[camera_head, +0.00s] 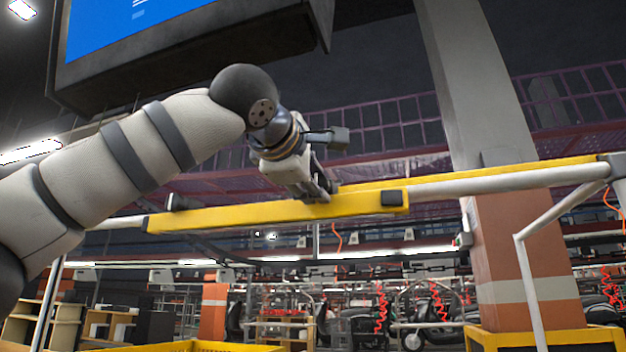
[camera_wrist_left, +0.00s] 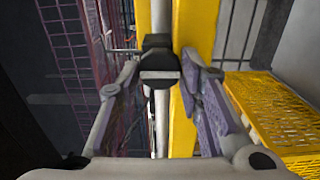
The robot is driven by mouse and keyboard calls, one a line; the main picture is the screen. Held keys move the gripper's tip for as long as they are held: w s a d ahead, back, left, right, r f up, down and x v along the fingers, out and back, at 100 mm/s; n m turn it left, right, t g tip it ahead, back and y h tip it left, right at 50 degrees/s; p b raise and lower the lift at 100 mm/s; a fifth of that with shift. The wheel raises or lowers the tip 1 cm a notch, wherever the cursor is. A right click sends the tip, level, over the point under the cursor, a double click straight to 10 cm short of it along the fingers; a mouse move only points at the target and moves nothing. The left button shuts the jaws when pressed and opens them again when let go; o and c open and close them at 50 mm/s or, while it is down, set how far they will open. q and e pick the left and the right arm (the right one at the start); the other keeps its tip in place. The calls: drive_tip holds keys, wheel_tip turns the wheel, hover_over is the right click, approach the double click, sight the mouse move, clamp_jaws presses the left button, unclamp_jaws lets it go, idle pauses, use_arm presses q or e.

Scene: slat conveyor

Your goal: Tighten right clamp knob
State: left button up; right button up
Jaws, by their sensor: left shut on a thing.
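My left gripper (camera_head: 322,195) comes down from above onto the yellow bar (camera_head: 250,214), to the left of its right end. In the left wrist view the fingers of my left gripper (camera_wrist_left: 162,68) stand on either side of a dark clamp knob (camera_wrist_left: 160,66), shut on it. The knob lies beside the yellow bar (camera_wrist_left: 200,30), in front of a pale pole. In the head view the fingers hide the gripped spot. Whether the knob has turned cannot be told. My right gripper is not in view.
A dark block (camera_head: 393,198) sits at the bar's right end, and a dark knob (camera_head: 182,202) near its left end. A large blue screen (camera_head: 130,25) hangs above my arm. A yellow crate (camera_wrist_left: 275,108) lies below. A pillar (camera_head: 515,240) stands at the right.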

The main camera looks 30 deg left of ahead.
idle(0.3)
use_arm(q)
drive_tip(key=o, duration=1.2)
drive_tip(key=shift+c, duration=0.2)
drive_tip(key=v, duration=1.2)
